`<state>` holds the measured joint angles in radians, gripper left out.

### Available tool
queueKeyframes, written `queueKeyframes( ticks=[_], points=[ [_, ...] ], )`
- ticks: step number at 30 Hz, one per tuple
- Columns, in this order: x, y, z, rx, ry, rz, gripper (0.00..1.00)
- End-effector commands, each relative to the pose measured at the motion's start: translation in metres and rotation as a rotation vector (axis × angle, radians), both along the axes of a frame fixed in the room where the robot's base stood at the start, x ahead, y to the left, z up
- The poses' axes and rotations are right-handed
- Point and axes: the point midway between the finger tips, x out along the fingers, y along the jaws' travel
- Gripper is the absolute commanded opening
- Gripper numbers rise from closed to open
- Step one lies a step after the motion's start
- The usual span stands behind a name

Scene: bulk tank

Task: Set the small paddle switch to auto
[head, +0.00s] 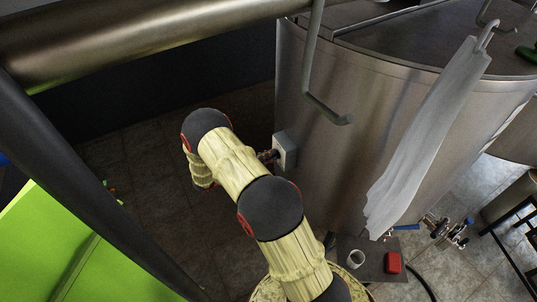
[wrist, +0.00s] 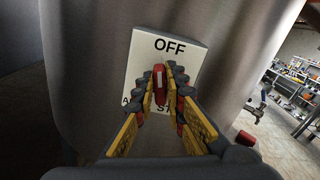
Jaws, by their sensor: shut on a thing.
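The small paddle switch (wrist: 159,84) is a red lever on a white plate (wrist: 146,50) on the tank's side. In the wrist view, OFF is printed at the plate's top; an "A" shows at lower left and "ST" below, partly covered by my fingers. My gripper (wrist: 165,86) is shut on the red paddle, one finger on each side. The paddle's upper end lies just below OFF; its lower part is partly hidden between the fingers.
The steel tank (head: 330,165) curves behind the switch. A bent grey pipe (head: 311,60) hangs above it, and a grey cloth (head: 425,135) drapes over the tank's right side.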

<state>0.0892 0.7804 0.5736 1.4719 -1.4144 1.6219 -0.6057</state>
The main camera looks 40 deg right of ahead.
Motion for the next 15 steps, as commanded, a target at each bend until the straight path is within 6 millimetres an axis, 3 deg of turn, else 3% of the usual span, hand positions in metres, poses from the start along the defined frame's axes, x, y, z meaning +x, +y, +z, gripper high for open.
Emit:
queueKeyframes(
  ticks=[15],
  points=[
    [0.0063, -0.0014, -0.0020, 0.123, 0.472, 0.001, 0.00]
  ],
)
